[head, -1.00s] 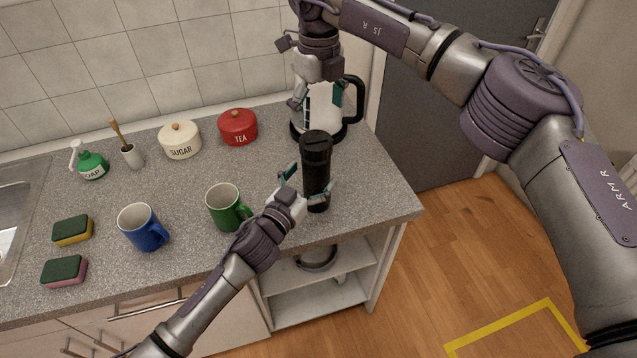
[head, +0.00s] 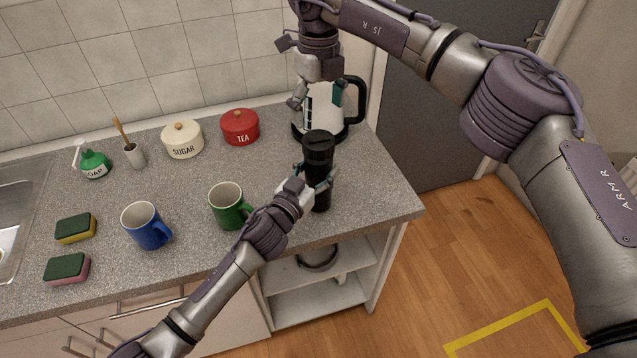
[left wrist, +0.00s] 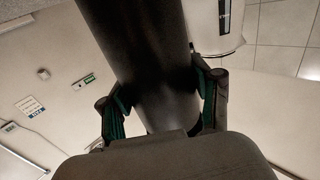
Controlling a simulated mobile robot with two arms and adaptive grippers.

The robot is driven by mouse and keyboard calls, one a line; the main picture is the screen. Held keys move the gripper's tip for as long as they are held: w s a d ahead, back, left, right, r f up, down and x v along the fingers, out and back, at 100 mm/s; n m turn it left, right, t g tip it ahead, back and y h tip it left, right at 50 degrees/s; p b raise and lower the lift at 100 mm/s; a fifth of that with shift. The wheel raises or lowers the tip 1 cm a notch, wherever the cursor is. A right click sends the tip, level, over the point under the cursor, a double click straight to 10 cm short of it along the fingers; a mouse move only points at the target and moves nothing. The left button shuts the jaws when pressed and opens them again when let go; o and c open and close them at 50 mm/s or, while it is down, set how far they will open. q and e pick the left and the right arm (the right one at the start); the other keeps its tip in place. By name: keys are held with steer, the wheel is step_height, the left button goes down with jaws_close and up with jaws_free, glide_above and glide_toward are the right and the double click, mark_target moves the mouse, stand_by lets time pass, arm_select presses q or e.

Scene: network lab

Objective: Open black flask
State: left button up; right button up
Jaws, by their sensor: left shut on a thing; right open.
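The black flask (head: 319,160) stands upright on the counter near its right end, with its lid on top. My left gripper (head: 318,186) is shut around the flask's middle, below the lid. In the left wrist view the dark flask body (left wrist: 140,45) rises between both fingers of this gripper (left wrist: 165,105), which touch its sides. My right gripper (head: 318,98) points down above and behind the flask, in front of the kettle.
A white kettle (head: 326,108) stands close behind the flask. A green mug (head: 226,207) and a blue mug (head: 143,226) stand left of it. Sugar (head: 183,139) and tea (head: 240,127) pots are at the back. The counter (head: 375,185) right of the flask is clear.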

mark_target(319, 139)
arm_select(q)
jaws_close()
arm_select(e)
steer(key=m, duration=1.2)
steer(key=shift+m, duration=0.4)
steer(key=m, duration=1.4)
steer(key=shift+f, duration=0.6)
step_height(319, 139, down, 7)
steer(key=shift+r, duration=0.1)
